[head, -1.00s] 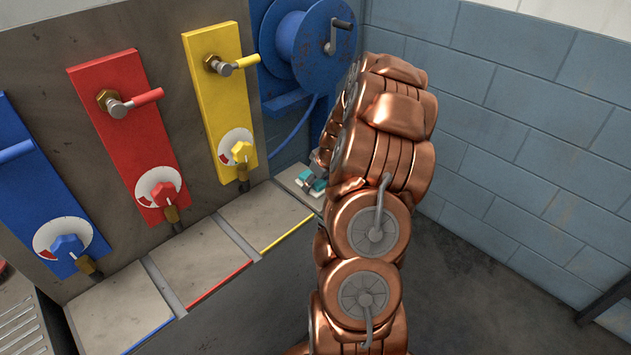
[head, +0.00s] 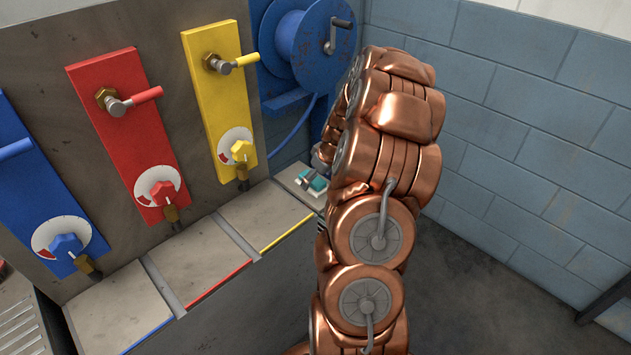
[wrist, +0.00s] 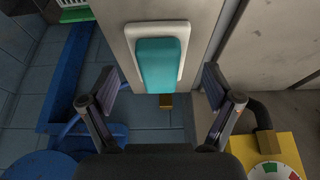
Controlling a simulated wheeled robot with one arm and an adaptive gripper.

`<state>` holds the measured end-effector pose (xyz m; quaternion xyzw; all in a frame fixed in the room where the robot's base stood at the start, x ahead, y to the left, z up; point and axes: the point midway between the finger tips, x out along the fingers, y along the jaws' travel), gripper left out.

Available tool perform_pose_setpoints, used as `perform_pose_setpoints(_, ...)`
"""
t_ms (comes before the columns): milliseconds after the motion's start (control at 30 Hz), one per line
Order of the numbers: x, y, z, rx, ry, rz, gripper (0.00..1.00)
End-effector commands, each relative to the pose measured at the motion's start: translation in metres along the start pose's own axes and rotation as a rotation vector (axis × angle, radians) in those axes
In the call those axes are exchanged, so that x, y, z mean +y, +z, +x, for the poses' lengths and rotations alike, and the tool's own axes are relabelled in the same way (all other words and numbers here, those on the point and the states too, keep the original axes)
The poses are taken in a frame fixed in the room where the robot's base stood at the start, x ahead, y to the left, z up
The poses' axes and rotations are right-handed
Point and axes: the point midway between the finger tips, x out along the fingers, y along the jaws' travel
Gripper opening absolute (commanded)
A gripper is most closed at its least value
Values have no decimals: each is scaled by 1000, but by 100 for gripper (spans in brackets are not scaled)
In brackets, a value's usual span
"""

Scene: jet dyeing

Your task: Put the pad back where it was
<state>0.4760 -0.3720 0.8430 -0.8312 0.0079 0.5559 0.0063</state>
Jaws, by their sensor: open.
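The teal pad (wrist: 160,68) lies in a white holder (wrist: 185,32) on a pale ledge in the wrist view. In the head view the pad (head: 314,182) is a small teal block on the ledge at the right end of the panel, partly hidden by my arm. My gripper (wrist: 160,82) is open, with one finger on each side of the pad's near end and a visible gap on both sides. The pad appears apart from both fingers. In the head view my arm hides most of the gripper.
A blue hose reel (head: 300,45) hangs behind the ledge. Yellow (head: 212,90), red (head: 125,130) and blue (head: 40,190) valve panels stand to the left. A block wall (head: 530,130) is on the right. A green item (wrist: 75,14) shows at the wrist view's top left.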

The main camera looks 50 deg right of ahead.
Motion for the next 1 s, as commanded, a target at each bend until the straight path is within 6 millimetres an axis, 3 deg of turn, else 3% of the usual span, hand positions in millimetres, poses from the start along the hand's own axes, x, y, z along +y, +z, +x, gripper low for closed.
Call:
perform_pose_setpoints(600, 1, 0, -85, 3, 5, 1, 89)
perform_pose_setpoints(1000, -6, -2, -101, -2, -3, -3, 89)
